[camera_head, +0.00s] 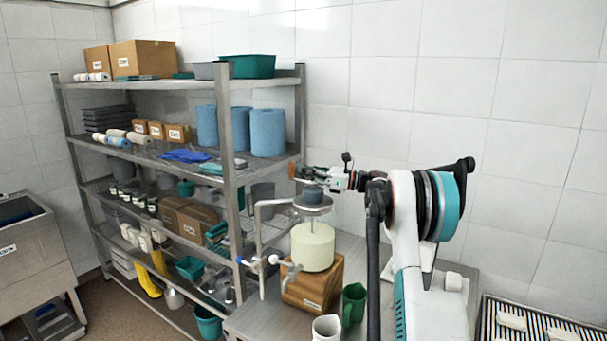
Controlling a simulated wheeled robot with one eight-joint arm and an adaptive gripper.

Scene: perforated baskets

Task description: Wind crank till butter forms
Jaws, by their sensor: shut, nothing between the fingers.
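The churn has a pale cream cylinder (313,248) standing on a wooden block (316,283) on the metal table. A grey round top (313,204) sits above it on a thin rod. A bent grey metal bar (262,222) stands left of the cylinder, and a spout-like fitting (290,272) is at its lower front left. I cannot tell which part is the crank handle. My gripper (299,174) is shut and empty, just above the grey top. Whether it touches the churn is unclear. The inside of the cylinder cannot be made out.
A green mug (353,303) and a pale mug (326,328) stand at the table's front. A tall metal shelf (229,180) with boxes, blue rolls and tubs is close on the left. A slatted rack (530,318) is at right. A sink (35,245) is far left.

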